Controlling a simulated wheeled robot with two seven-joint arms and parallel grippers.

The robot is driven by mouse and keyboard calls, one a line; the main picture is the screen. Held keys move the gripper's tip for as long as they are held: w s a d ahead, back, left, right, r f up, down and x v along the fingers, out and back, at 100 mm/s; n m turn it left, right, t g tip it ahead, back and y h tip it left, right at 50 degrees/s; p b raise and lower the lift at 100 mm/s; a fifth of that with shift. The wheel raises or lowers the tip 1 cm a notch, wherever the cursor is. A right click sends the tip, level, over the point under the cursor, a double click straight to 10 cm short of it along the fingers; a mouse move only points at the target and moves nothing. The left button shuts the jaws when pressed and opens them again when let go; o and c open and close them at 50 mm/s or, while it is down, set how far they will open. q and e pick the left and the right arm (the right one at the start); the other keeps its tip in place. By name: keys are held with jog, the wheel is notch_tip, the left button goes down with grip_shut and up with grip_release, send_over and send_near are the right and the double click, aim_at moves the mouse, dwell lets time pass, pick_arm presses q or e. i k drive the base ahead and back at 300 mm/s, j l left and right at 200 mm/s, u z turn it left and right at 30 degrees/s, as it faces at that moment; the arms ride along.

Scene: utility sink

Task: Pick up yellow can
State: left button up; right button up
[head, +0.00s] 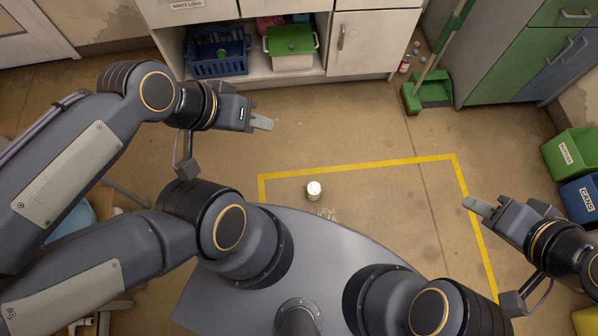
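A small can (314,190) stands upright on the floor just inside the yellow tape outline, in front of my base. From above I see mostly its pale, whitish top; its side looks pale too, and I cannot make out a clear yellow. My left gripper (262,122) is up and to the left of the can, apart from it, pointing right. My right gripper (478,206) is well to the right of the can, near the tape's right line, pointing left. Both grippers appear empty. Their fingers are seen edge-on, so any gap between them is hidden.
Yellow tape (360,166) marks the floor. A cabinet (372,45) with a blue basket (218,66) and a green-lidded box (291,42) stands behind. A green dustpan (432,90), a bottle (405,64), green (567,152) and blue (583,199) bins are right. Floor around the can is clear.

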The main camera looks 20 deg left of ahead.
aim_at(314, 189)
jog(key=k+j, duration=0.35)
jog(key=k, duration=0.2)
jog(key=k+j, duration=0.35)
jog(key=k, duration=0.2)
jog(key=i+j+u, duration=0.1)
jog(key=i+j, duration=0.45)
jog(key=i, duration=0.3)
jog(key=i+j+u, duration=0.15)
jog(key=i+j, duration=0.15)
jog(key=i, duration=0.15)
